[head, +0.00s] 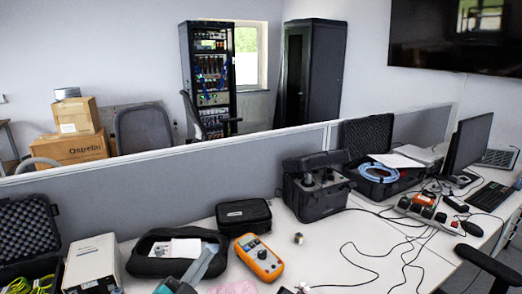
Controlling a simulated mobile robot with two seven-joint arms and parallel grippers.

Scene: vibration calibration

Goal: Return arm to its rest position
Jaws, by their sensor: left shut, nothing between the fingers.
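My left gripper (207,256) shows at the bottom edge, left of centre, as a grey piece with a teal part below it. It appears shut and empty, in front of the open black case (145,262) with white items in it. Most of my left arm is below the picture. An orange handheld meter (259,257) lies just right of the gripper, apart from it in the picture. My right gripper is not in view.
A white box device (93,264) and an open foam-lined case (28,232) stand at the left. A black pouch (243,216), a black equipment case (316,187) and a small metal block (298,238) stand on the desk. Loose black cables (375,265) lie right of centre. A grey partition (200,180) runs behind.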

